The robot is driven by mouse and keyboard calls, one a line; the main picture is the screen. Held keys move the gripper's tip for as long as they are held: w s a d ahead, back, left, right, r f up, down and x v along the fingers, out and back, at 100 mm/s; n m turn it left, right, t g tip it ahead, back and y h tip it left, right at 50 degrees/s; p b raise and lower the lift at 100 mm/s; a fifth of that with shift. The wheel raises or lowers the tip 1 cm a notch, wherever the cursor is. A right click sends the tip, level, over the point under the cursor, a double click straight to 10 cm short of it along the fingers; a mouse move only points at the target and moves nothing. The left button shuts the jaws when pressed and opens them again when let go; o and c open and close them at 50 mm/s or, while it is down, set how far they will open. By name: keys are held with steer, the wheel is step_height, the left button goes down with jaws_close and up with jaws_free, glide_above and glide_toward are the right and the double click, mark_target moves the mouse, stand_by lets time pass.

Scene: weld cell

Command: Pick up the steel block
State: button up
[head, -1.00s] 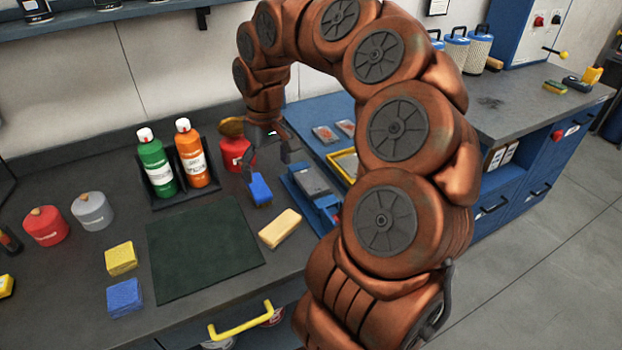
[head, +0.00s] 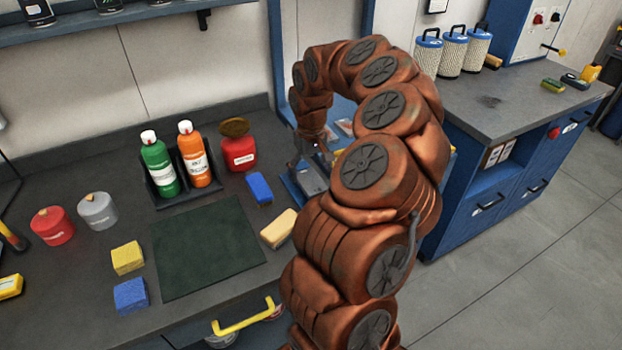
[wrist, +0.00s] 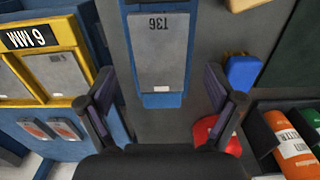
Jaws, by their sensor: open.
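The steel block, a flat grey block (wrist: 160,58) with upside-down markings and a small pale label, lies in a blue holder (wrist: 162,99) in the wrist view. In the head view the block (head: 312,182) is partly hidden by my arm. My gripper (wrist: 166,100) is open and empty, with its dark fingers apart at either side of the block's near end. In the head view my gripper (head: 316,148) hangs just above the block, partly hidden. I cannot tell the exact height, but no contact shows.
A blue block (head: 259,188), a tan block (head: 278,228) and a red container (head: 238,150) stand left of the holder. Green (head: 159,168) and orange (head: 195,160) bottles stand in a black rack. A yellow-edged tray (wrist: 88,45) flanks the holder. The dark mat (head: 208,247) is bare.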

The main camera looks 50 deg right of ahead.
mark_target(311, 183)
steer(key=shift+f, duration=1.35)
jaws_close()
